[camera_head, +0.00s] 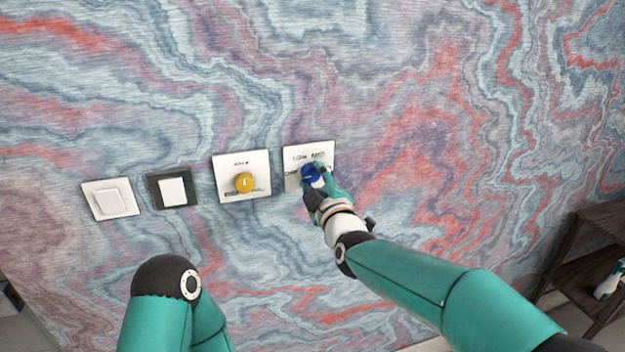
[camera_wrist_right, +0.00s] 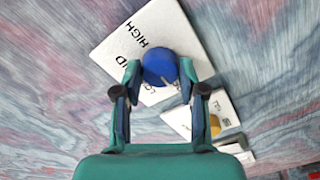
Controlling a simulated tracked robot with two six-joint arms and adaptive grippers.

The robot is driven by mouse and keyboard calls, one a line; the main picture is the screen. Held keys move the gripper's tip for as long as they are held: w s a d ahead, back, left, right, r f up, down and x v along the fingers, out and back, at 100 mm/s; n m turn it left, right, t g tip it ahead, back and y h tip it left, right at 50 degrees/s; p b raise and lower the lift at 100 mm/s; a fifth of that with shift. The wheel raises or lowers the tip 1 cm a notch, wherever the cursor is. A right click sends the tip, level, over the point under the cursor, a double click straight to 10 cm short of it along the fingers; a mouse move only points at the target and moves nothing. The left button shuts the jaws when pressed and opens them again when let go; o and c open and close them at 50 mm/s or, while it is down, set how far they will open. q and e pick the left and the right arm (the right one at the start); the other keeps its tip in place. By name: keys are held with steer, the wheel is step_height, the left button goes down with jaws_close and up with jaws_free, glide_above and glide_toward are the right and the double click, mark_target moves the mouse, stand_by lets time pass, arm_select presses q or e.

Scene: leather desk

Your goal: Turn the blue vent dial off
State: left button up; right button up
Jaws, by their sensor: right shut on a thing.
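The blue vent dial (camera_head: 311,174) is a round knob on a white wall plate (camera_head: 296,156) with printed labels, at the right end of a row of wall fittings. My right gripper (camera_head: 318,181) is at the dial, its fingers on either side and shut on it. In the right wrist view the dial (camera_wrist_right: 160,67) sits between the two fingertips (camera_wrist_right: 160,75). "HIGH" is readable on the plate (camera_wrist_right: 125,40); other labels are partly hidden, and the dial's pointer position is hard to tell. My left gripper is not in view.
To the left are a yellow dial (camera_head: 244,183) on a white plate, a dark-framed switch (camera_head: 173,191) and a white switch (camera_head: 110,200). A dark wooden shelf (camera_head: 590,250) with a bottle (camera_head: 608,280) stands at lower right. The wall right of the dial is bare.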

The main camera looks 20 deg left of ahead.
steer(key=o, duration=1.1)
steer(key=shift+s+a+f, duration=0.1)
steer(key=shift+s+f, duration=0.05)
steer(key=shift+f, duration=0.25)
steer(key=shift+o, duration=0.2)
steer(key=shift+r, duration=0.15)
steer(key=shift+r, duration=0.1)
steer(key=v, duration=1.2)
